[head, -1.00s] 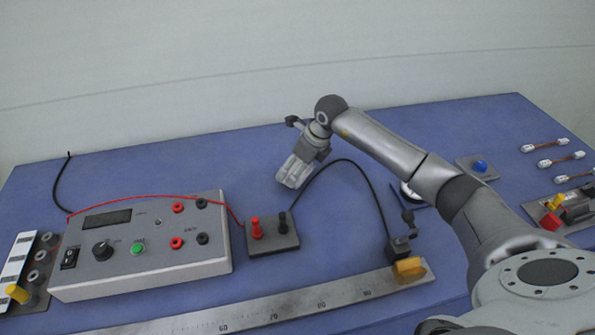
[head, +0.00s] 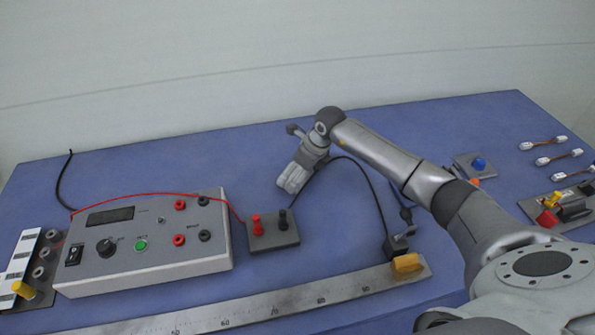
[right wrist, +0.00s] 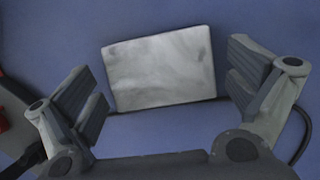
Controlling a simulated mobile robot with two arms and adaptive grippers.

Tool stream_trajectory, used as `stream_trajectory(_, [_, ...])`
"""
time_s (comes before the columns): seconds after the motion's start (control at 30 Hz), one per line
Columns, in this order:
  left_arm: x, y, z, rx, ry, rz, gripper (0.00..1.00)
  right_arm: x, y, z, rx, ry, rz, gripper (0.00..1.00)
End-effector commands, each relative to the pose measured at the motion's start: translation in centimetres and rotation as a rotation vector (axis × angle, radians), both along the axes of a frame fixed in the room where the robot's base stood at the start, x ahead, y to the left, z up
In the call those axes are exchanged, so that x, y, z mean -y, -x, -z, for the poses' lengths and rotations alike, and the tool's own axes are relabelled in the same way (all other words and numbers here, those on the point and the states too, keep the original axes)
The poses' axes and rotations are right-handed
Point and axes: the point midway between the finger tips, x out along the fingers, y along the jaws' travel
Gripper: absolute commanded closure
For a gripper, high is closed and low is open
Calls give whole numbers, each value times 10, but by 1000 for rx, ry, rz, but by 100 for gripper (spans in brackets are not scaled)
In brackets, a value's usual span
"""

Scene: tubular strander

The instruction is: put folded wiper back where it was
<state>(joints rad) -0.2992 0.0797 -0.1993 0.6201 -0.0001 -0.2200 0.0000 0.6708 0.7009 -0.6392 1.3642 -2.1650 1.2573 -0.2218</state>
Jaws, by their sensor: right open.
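The folded wiper (right wrist: 160,68) is a pale grey-white, slightly smudged rectangle. In the right wrist view it lies flat on the blue table top, between the two fingers of my right gripper (right wrist: 168,98). The fingers are open, with a gap on each side of the wiper. In the head view my right gripper (head: 291,183) points down over the table, behind the small terminal block. I cannot clearly tell the wiper from the pale fingers there. My left gripper is not in view.
The grey terminal block (head: 273,236) with red and black posts stands just in front of the gripper. A black cable (head: 367,177) arcs beside it. The meter box (head: 150,251) is at left, the steel ruler (head: 275,304) in front.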

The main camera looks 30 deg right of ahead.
Motion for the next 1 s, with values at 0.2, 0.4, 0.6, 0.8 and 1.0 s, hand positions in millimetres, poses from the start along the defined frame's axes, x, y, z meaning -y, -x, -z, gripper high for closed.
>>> stream_trajectory(0.2, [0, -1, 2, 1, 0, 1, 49, 3, 3, -11, 3, 1, 1, 0])
stream_trajectory(0.4, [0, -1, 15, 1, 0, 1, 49, 11, 16, -46, 6, 4, 0, 0])
stream_trajectory(0.6, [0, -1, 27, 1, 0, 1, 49, 19, 29, -85, 5, 2, 0, 0])
stream_trajectory(0.8, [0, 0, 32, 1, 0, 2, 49, 23, 38, -108, 2, 1, 0, 0])
stream_trajectory(1.0, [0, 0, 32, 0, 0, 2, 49, 23, 40, -113, -1, 0, 0, 0])
